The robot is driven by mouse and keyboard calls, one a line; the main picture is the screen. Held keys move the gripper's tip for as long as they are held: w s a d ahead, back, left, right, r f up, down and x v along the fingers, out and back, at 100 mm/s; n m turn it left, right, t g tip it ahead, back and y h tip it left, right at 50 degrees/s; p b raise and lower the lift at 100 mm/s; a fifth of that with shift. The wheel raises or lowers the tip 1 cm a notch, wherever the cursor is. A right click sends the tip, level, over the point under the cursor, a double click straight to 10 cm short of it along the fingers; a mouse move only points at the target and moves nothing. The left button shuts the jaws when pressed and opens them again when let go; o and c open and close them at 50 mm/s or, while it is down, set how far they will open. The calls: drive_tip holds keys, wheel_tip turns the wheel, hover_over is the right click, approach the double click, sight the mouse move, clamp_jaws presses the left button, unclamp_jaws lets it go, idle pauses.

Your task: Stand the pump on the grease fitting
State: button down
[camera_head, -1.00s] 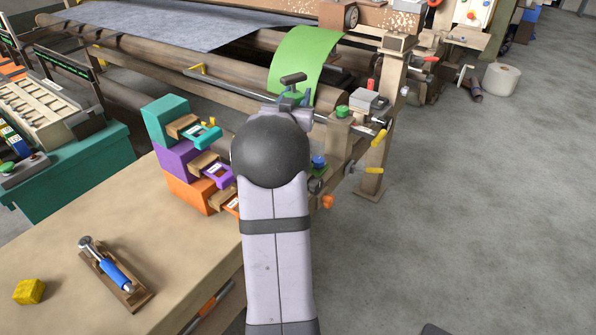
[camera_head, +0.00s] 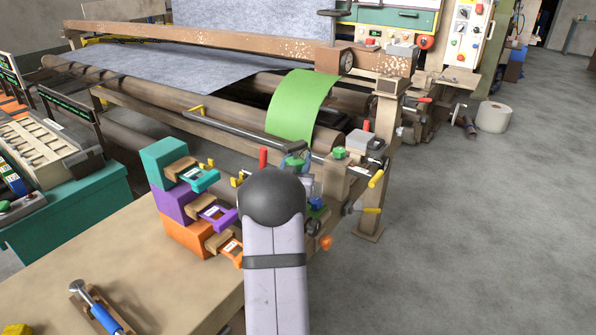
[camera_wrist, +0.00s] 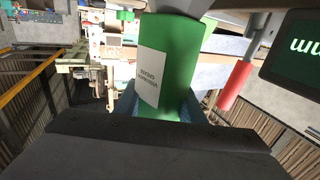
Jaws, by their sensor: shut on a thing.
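My gripper (camera_wrist: 155,112) is shut on a green cylinder with a white label, which I take to be the pump (camera_wrist: 177,58). The label's print appears upside down in the wrist view. In the head view only a small green part of the pump (camera_head: 293,162) shows, beyond my dark wrist joint, near the machine's front corner. My fingertips are mostly hidden there. I cannot pick out the grease fitting for certain; the place under the pump is hidden by my arm.
A red cylinder (camera_head: 263,158) stands close left of the pump; in the wrist view one (camera_wrist: 236,85) is on the right. Stacked teal, purple and orange drawers (camera_head: 165,165) stand left. A green knob (camera_head: 338,152) and yellow handle (camera_head: 376,179) are right. A blue-handled tool (camera_head: 104,318) lies on the bench.

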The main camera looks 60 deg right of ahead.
drive_tip(key=shift+f, duration=1.7)
drive_tip(key=shift+f, duration=0.1)
drive_tip(key=shift+f, duration=0.15)
drive_tip(key=c, duration=1.2)
unclamp_jaws()
drive_tip(key=shift+o, duration=0.2)
drive_tip(key=shift+a, duration=0.15)
drive_tip(key=b+v, duration=0.1)
drive_tip(key=v, duration=1)
drive_tip(key=shift+s+a, duration=0.2)
drive_tip(key=shift+a, duration=0.15)
